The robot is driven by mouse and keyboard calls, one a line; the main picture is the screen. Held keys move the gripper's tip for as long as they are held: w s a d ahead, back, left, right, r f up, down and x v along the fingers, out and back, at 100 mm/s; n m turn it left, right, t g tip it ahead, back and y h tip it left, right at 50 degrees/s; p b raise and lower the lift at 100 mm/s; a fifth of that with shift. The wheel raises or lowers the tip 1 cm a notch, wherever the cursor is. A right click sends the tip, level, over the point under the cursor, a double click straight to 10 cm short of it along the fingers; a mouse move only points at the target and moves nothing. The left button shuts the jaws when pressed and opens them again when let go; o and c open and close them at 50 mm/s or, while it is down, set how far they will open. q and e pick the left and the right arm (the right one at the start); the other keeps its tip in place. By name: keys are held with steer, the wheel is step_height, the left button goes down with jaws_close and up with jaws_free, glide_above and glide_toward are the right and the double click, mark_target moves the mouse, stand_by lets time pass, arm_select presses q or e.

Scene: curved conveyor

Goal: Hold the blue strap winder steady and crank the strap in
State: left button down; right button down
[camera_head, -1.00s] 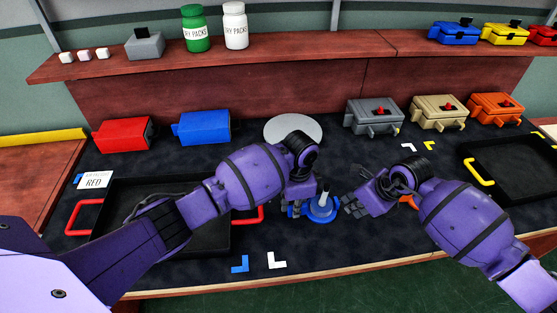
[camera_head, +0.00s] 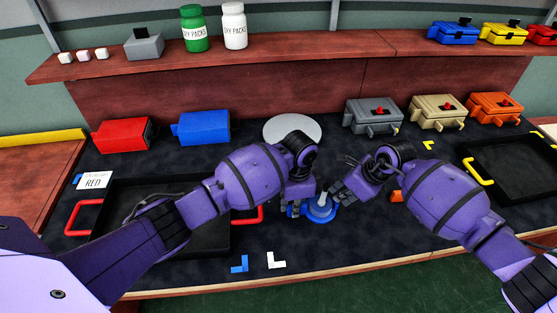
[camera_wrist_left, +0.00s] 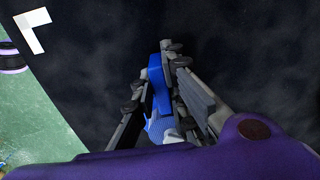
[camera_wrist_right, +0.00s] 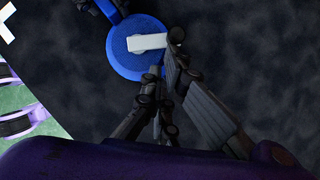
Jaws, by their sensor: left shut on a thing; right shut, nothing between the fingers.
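The blue strap winder (camera_head: 322,213) sits on the dark mat near the front middle. Its round body shows in the right wrist view (camera_wrist_right: 120,55), with a pale crank (camera_wrist_right: 148,42) across the top. My left gripper (camera_head: 297,210) is shut on the winder's blue side part (camera_wrist_left: 157,88). My right gripper (camera_head: 337,196) is shut and empty at the winder's right side. Its fingertips are close beside the crank's knob; I cannot tell whether they touch. I cannot make out the strap.
A black tray with red handles (camera_head: 105,240) lies left, partly behind my left arm. Another black tray (camera_head: 515,190) with yellow handles lies right. Red (camera_head: 123,134) and blue (camera_head: 204,127) boxes and a grey disc (camera_head: 292,129) stand behind. An orange piece (camera_head: 396,196) lies near my right arm.

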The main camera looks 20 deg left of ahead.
arm_select(q)
steer(key=shift+w+d+r, duration=0.1)
steer(key=shift+w+r, duration=0.05)
steer(key=shift+w, duration=0.05)
arm_select(e)
steer(key=shift+w+a+n, duration=0.1)
steer(key=shift+w+n, duration=0.05)
steer(key=shift+n, duration=0.15)
steer(key=shift+w+a+r, duration=0.1)
steer(key=shift+w, duration=0.2)
stand_by(0.7)
steer(key=shift+s, duration=0.1)
